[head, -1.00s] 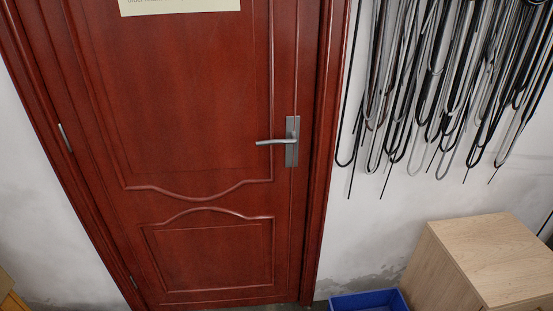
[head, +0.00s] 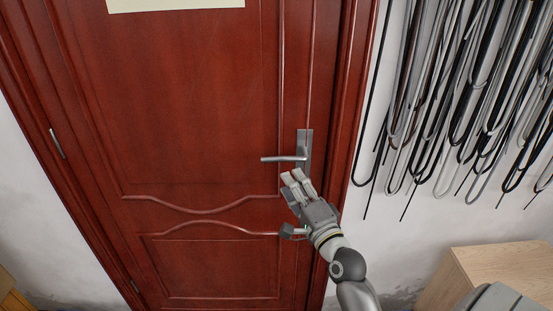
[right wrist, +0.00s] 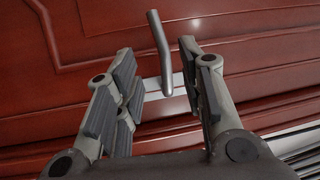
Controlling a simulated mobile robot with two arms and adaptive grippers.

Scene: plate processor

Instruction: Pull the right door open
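The red-brown panelled door (head: 190,120) stands shut in its frame in the head view. Its grey lever handle (head: 284,159) sits on a metal plate near the right edge and points left. My right gripper (head: 288,205) is open, just below the handle in the head view. In the right wrist view, the handle (right wrist: 159,50) shows in the gap between the open fingers (right wrist: 160,68). No finger is closed on it, and I cannot tell whether any finger touches it. My left gripper is not in view.
Hinges show on the door's left edge (head: 57,143). Black and grey cables (head: 440,110) hang on the white wall to the right. A light wooden cabinet (head: 490,262) stands at the lower right. A pale sign (head: 175,4) is on the door's upper part.

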